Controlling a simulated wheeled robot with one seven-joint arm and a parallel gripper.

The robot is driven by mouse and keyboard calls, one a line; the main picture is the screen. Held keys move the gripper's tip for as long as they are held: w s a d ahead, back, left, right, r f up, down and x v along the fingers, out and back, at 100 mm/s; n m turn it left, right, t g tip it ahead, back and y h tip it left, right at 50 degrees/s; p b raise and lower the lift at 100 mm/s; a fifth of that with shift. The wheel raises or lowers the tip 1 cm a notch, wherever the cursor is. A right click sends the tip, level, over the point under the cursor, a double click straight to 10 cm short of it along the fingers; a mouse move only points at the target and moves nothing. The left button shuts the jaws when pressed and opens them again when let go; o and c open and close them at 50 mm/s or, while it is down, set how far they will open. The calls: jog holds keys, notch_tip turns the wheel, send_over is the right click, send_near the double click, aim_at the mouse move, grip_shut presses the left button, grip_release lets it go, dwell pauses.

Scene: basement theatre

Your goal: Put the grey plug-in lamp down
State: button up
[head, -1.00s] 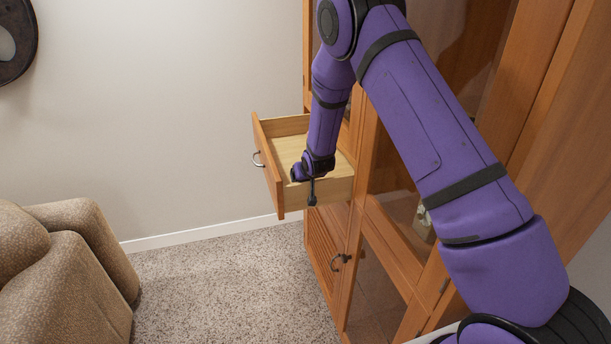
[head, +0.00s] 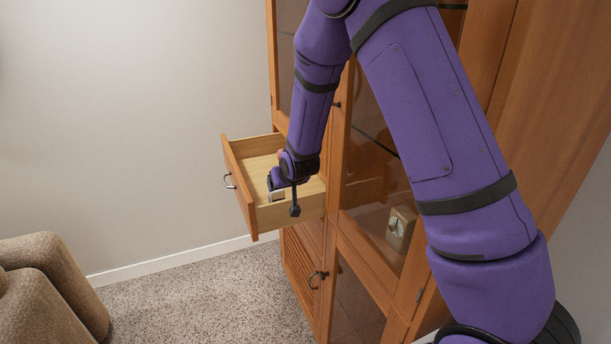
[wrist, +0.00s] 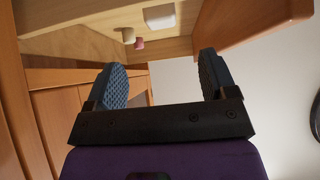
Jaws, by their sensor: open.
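My gripper (wrist: 165,78) is open in the wrist view, with nothing between its two fingers. In the head view my gripper (head: 276,183) is over the open wooden drawer (head: 290,212), low near its inside. A small pale object (head: 277,197) shows in the drawer just below the gripper. In the wrist view a whitish block (wrist: 159,15), a pink cylinder (wrist: 140,43) and a small cream piece (wrist: 128,35) are in the drawer, apart from the fingers. I cannot tell for sure which of these is the grey plug-in lamp.
The drawer juts from a tall wooden cabinet (head: 340,190) with glass doors. A beige object (head: 400,228) stands behind the glass. The carpet (head: 200,300) between is clear. A plain wall (head: 130,120) is behind.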

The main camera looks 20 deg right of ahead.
jog(key=s+d+r+g, duration=0.1)
jog(key=s+d+r, duration=0.1)
jog(key=s+r, duration=0.65)
jog(key=s+d+r+g, duration=0.1)
jog(key=s+d+r, duration=0.1)
jog(key=s+r, duration=0.65)
jog(key=s+d+r, duration=0.1)
jog(key=s+r, duration=0.4)
jog(key=s, duration=0.6)
jog(key=s+d+r+g, duration=0.1)
jog(key=s+r, duration=0.5)
jog(key=s, duration=0.6)
jog(key=shift+s+g, duration=0.15)
jog(key=shift+g, duration=0.15)
